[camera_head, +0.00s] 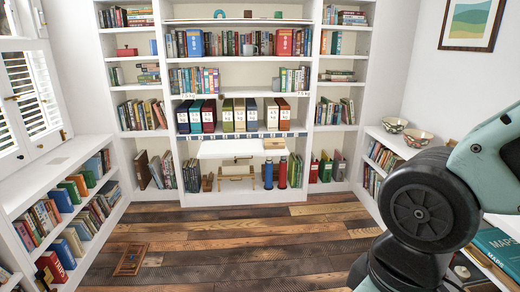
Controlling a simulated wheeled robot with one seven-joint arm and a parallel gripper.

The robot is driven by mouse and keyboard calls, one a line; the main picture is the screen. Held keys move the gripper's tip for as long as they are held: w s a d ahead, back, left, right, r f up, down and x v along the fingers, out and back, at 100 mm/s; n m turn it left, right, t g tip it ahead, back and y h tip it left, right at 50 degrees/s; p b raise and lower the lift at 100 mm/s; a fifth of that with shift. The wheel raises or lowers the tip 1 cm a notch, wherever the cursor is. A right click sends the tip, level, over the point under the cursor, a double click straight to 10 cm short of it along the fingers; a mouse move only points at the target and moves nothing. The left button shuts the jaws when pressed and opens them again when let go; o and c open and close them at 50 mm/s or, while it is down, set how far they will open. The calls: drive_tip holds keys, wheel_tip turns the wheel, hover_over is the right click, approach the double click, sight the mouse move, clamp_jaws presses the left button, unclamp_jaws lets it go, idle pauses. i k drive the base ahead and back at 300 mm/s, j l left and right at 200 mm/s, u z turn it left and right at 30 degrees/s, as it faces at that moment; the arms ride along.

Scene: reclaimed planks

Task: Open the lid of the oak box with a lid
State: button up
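A small light-wood box (275,143), which looks like the oak box, sits at the right end of a white pull-out shelf (228,150) in the middle of the far bookcase. It is small in the picture, and its lid looks shut, though I cannot make out a seam. My gripper is not in view. Only thick links of my own arm show at the right edge, far from the box.
A brown wooden frame-like object (131,258) lies on the plank floor (240,240) at left. Low bookshelves line both sides. Two patterned bowls (394,124) (417,138) stand on the right one. Red and blue cylinders (282,172) stand below the pull-out shelf. The middle floor is clear.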

sight(275, 141)
drive_tip(key=i, duration=1.1)
drive_tip(key=i+l+u, duration=0.1)
drive_tip(key=i, duration=1.05)
drive_tip(key=i+l, duration=0.1)
drive_tip(key=i, duration=1)
